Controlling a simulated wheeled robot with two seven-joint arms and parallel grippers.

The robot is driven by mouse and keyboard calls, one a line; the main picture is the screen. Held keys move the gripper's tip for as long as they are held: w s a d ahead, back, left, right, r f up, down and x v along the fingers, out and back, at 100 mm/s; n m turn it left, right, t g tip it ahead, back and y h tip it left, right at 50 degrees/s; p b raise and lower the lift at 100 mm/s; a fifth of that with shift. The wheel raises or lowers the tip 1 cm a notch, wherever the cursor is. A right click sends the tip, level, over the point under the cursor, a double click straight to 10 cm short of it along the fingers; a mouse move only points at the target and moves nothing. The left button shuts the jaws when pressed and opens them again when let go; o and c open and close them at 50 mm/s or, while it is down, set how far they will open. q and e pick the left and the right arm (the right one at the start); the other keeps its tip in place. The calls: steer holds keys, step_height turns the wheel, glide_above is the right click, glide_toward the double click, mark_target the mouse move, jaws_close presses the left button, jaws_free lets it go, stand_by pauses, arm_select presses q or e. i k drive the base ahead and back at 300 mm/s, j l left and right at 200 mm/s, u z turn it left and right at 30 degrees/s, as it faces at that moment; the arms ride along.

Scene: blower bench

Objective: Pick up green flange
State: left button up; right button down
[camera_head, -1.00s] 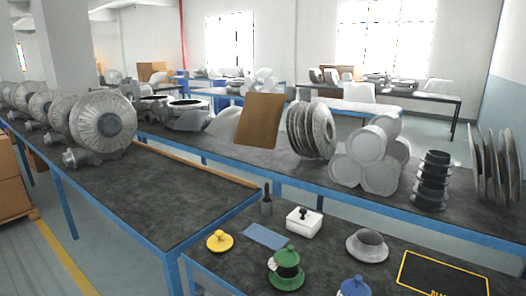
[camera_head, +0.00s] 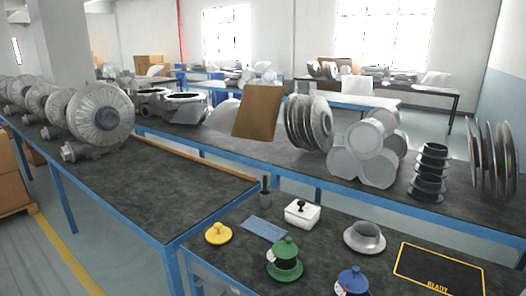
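The green flange (camera_head: 285,262) stands on the dark bench top near the bottom middle of the head view. It has a wide round base, a dark band around its middle and a green knobbed top. A small pale tag shows on its left side. No gripper is near it in view. Neither my left nor my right gripper shows in this view.
A yellow flange (camera_head: 218,233), a blue flange (camera_head: 351,282), a grey flange (camera_head: 364,238), a white box (camera_head: 302,214) and a blue plate (camera_head: 264,230) surround it. A yellow-outlined mat marked READY (camera_head: 440,272) lies right. Bare bench separates them.

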mark_target(284, 275)
steer(key=i+j+z, duration=0.35)
steer(key=i+j, duration=0.15)
steer(key=j, duration=0.2)
steer(key=i+j+z, duration=0.15)
steer(key=j, duration=0.25)
steer(key=i+j+z, duration=0.15)
steer(key=j, duration=0.25)
steer(key=i, duration=0.1)
